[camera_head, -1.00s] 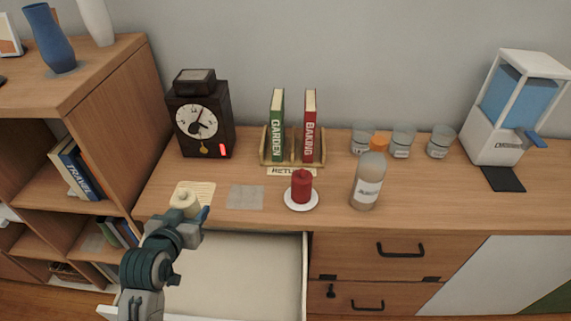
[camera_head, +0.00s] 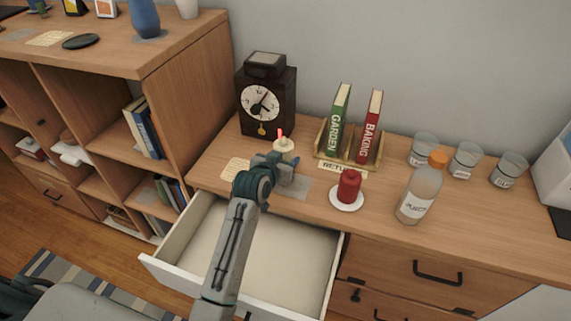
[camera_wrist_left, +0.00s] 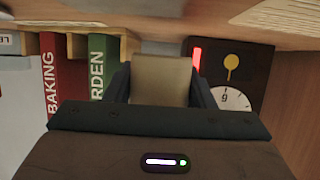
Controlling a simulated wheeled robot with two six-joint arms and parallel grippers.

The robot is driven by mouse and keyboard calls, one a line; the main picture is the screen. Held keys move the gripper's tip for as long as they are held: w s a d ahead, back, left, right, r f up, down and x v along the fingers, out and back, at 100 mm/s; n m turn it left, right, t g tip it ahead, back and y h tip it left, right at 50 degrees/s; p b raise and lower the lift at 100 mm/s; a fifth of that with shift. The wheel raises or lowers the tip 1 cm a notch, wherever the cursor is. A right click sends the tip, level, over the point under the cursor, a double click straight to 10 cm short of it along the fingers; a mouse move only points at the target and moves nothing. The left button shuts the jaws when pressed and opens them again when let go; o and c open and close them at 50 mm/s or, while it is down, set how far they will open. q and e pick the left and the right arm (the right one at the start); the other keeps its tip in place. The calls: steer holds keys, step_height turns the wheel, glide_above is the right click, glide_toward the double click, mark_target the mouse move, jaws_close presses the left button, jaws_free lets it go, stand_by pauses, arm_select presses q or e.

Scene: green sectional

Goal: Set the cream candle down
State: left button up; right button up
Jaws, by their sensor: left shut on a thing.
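The cream candle (camera_head: 284,146) is in my left gripper (camera_head: 276,164), whose fingers are shut on its sides. The candle looks upright. In the wrist view the candle (camera_wrist_left: 160,78) sits between the two dark fingers (camera_wrist_left: 160,90), close to the wooden top, but I cannot tell whether it touches. In the head view it appears behind a grey square mat (camera_head: 297,188), in front of and right of the dark clock. My gripper hides part of the mat and the candle's lower part. My right gripper is not in view.
A clock (camera_head: 266,95) stands behind. A book rack (camera_head: 345,158) with green and red books is to the right. A red candle (camera_head: 349,187) on a white saucer (camera_head: 346,206), a bottle (camera_head: 420,192) and several jars stand further right. A pale woven mat (camera_head: 236,170) is left; an open drawer (camera_head: 215,243) is below.

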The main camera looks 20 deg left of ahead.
arm_select(q)
steer(key=f, duration=0.2)
steer(key=shift+w+d+f+p, duration=0.15)
steer(key=shift+w+f+p, duration=0.2)
steer(key=shift+w+f, duration=0.05)
steer(key=shift+f, duration=0.35)
steer(key=shift+f, duration=0.1)
steer(key=o, duration=1.1)
steer(key=shift+o, duration=0.2)
